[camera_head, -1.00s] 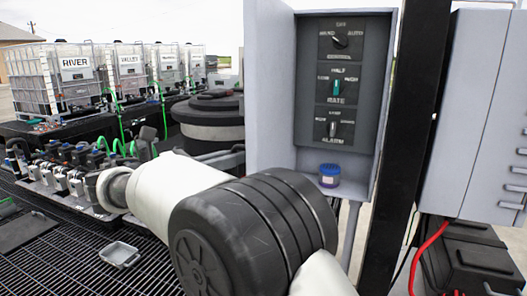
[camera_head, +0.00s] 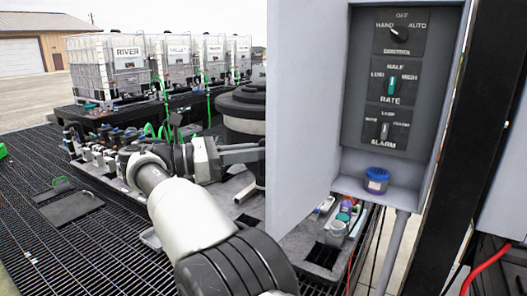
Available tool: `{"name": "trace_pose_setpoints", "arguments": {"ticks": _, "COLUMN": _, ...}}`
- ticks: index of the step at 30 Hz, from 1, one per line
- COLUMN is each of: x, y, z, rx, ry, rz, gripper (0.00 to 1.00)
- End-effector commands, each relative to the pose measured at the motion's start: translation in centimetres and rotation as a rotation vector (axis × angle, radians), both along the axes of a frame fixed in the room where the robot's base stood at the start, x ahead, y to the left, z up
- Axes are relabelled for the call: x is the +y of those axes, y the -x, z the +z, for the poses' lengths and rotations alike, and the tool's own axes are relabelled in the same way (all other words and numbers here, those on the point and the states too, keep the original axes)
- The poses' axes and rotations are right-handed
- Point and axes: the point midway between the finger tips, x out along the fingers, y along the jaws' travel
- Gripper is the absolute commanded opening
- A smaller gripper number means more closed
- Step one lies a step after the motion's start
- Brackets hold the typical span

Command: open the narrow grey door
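The narrow grey door (camera_head: 303,100) stands open on the left side of a grey cabinet (camera_head: 408,194), with its face turned partly toward me. The cabinet's inside shows. My arm reaches up from the bottom of the picture, and my gripper (camera_head: 250,154) points right at the door's outer left edge. Its far end meets or passes behind that edge in the picture. I cannot tell whether it touches the door, and its finger gap does not show.
A dark post (camera_head: 470,130) stands at right. Several totes stand at back left, with a valve manifold (camera_head: 95,150) before them. Open grating (camera_head: 60,250) lies at lower left.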

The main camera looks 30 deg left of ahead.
Motion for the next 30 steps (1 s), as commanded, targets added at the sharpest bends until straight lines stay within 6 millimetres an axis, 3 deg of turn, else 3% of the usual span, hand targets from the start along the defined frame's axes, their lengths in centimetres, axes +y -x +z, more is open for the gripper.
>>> {"name": "trace_pose_setpoints", "arguments": {"ticks": 7, "x": -0.20, "y": -0.22, "z": 0.32, "rx": -0.006, "ry": 0.001, "rz": -0.003, "gripper": 0.00}}
{"name": "trace_pose_setpoints", "arguments": {"ticks": 8, "x": -0.20, "y": -0.22, "z": 0.33, "rx": -0.006, "ry": 0.001, "rz": -0.003, "gripper": 0.12}}
{"name": "trace_pose_setpoints", "arguments": {"ticks": 9, "x": -0.19, "y": -0.22, "z": 0.32, "rx": -0.006, "ry": 0.001, "rz": -0.003, "gripper": 0.18}}
{"name": "trace_pose_setpoints", "arguments": {"ticks": 30, "x": -0.88, "y": -0.63, "z": 0.20, "rx": 0.000, "ry": 0.001, "rz": 0.013, "gripper": 0.18}}
